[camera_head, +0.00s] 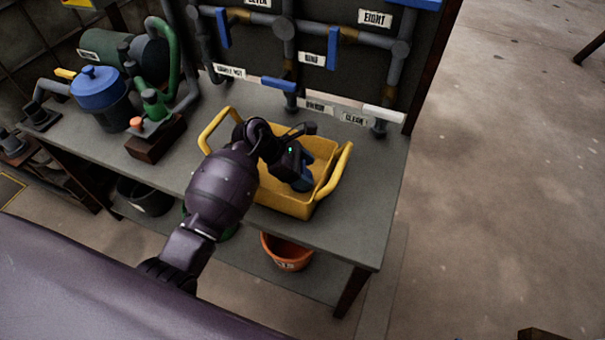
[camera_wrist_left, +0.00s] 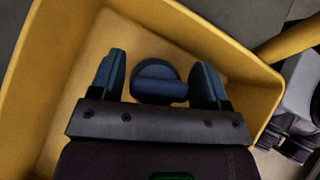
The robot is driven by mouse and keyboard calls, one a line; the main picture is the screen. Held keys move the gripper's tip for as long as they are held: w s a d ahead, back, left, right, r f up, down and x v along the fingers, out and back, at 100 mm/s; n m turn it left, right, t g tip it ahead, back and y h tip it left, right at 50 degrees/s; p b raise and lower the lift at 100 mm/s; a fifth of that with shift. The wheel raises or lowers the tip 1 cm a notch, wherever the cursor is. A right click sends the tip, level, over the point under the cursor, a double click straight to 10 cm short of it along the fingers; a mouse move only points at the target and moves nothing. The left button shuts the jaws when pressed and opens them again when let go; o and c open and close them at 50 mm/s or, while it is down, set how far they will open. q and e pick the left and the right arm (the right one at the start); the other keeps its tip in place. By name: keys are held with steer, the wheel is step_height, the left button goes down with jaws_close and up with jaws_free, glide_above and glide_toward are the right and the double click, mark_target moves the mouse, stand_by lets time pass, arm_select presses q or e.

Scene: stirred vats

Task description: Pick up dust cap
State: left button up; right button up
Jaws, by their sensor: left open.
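The dust cap (camera_wrist_left: 158,82) is a small, rounded dark blue piece in the yellow bin. In the left wrist view it sits between the two fingers of my left gripper (camera_wrist_left: 157,70), with a gap on each side. The yellow bin (camera_head: 325,205) stands on the grey bench, and its inner wall fills much of the left wrist view (camera_wrist_left: 50,75). My left gripper (camera_head: 302,180) is open and reaches down into the bin. In the head view the arm and gripper hide the cap.
Yellow handles (camera_head: 334,172) rise at the bin's ends. Labelled grey pipes with blue levers (camera_head: 332,48) stand behind it. A blue-lidded pot (camera_head: 100,88) and a green valve (camera_head: 155,104) are to the left on the bench (camera_head: 365,215). An orange bucket (camera_head: 285,252) is below.

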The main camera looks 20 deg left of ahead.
arm_select(q)
steer(key=shift+d+f, duration=0.3)
steer(key=shift+f, duration=0.05)
steer(key=c, duration=0.7)
steer(key=shift+r, duration=0.1)
